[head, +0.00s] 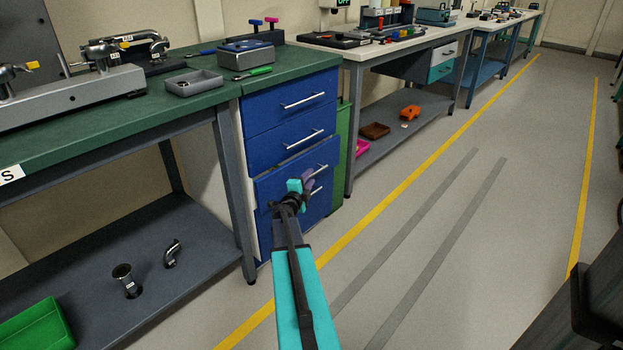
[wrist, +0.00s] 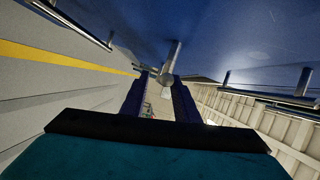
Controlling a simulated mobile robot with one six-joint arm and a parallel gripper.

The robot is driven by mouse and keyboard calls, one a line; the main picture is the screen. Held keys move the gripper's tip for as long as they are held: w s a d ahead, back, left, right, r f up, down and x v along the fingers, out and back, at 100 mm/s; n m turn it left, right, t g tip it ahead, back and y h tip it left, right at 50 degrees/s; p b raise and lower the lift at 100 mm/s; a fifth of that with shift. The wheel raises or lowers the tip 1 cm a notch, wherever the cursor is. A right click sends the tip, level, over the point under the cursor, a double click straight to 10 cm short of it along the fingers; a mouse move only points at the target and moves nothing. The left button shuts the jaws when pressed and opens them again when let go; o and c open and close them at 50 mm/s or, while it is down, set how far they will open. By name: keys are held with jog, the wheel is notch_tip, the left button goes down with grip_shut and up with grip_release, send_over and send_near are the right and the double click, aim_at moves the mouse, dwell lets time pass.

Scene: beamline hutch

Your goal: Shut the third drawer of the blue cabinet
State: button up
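The blue cabinet (head: 243,133) stands under the green bench top in the head view, with several drawers stacked one above another. The third drawer (head: 268,188) from the top appears to stand slightly out from the fronts above it. Its bar handle (head: 321,170) is partly hidden by my gripper (head: 306,184), which is in front of it. In the wrist view, my gripper's two dark fingers (wrist: 160,90) are apart, with a metal handle post (wrist: 172,56) and bar end at their tips. I cannot tell whether they touch it.
The top drawer (head: 265,112) and second drawer (head: 265,150) look flush. The floor (head: 450,230) to the right is clear.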

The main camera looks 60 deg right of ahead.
jog(key=shift+x, duration=1.2)
grip_shut()
